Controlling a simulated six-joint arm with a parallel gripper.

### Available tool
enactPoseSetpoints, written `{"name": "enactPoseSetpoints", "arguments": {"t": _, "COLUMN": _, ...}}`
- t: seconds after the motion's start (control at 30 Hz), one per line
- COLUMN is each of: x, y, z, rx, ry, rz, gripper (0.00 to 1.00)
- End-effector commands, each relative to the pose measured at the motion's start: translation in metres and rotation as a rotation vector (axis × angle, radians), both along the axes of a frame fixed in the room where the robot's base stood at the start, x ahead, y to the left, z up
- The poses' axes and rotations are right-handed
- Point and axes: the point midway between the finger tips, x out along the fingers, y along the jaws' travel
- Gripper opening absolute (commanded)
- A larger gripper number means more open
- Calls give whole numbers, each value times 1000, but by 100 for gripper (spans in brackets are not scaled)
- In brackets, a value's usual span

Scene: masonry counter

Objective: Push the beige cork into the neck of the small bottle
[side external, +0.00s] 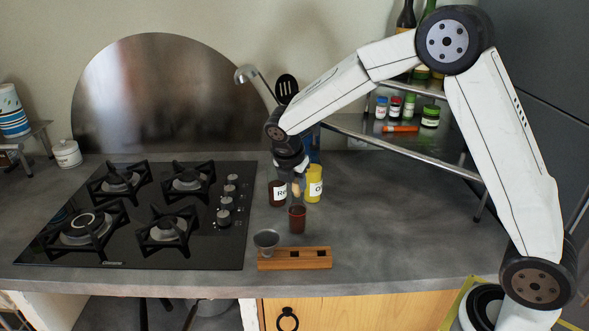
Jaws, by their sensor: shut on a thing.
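My gripper (294,178) points down over the counter, right of the hob. It is shut on the beige cork (296,189), a small pale piece below the fingers. A small dark reddish-brown vessel (297,219), which looks like the small bottle, stands upright on the counter. The cork is above it with a gap between them. The bottle's neck is too small to make out.
A wooden block (318,262) with dark slots lies in front, with a grey funnel-like cup (266,239) at its left end. A dark labelled jar (278,196) and a yellow jar (314,186) stand close behind. The hob (125,245) is left; counter to the right is clear.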

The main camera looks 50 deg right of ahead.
Motion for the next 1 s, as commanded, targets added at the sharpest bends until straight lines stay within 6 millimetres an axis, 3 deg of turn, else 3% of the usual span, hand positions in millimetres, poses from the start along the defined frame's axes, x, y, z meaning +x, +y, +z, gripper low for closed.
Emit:
{"name": "enactPoseSetpoints", "arguments": {"t": 0.13, "x": 0, "y": 0, "z": -3, "rx": 0, "ry": 1, "rz": 1, "gripper": 0}}
{"name": "enactPoseSetpoints", "arguments": {"t": 0.17, "x": 0, "y": 0, "z": -3, "rx": 0, "ry": 1, "rz": 1, "gripper": 38}}
{"name": "enactPoseSetpoints", "arguments": {"t": 0.27, "x": 0, "y": 0, "z": -3, "rx": 0, "ry": 1, "rz": 1, "gripper": 70}}
{"name": "enactPoseSetpoints", "arguments": {"t": 0.3, "x": 0, "y": 0, "z": -3, "rx": 0, "ry": 1, "rz": 0, "gripper": 73}}
{"name": "enactPoseSetpoints", "arguments": {"t": 0.7, "x": 0, "y": 1, "z": 1, "rx": 0, "ry": -1, "rz": 0, "gripper": 73}}
{"name": "enactPoseSetpoints", "arguments": {"t": 1.0, "x": -3, "y": 11, "z": 27, "rx": 0, "ry": -2, "rz": 1, "gripper": 73}}
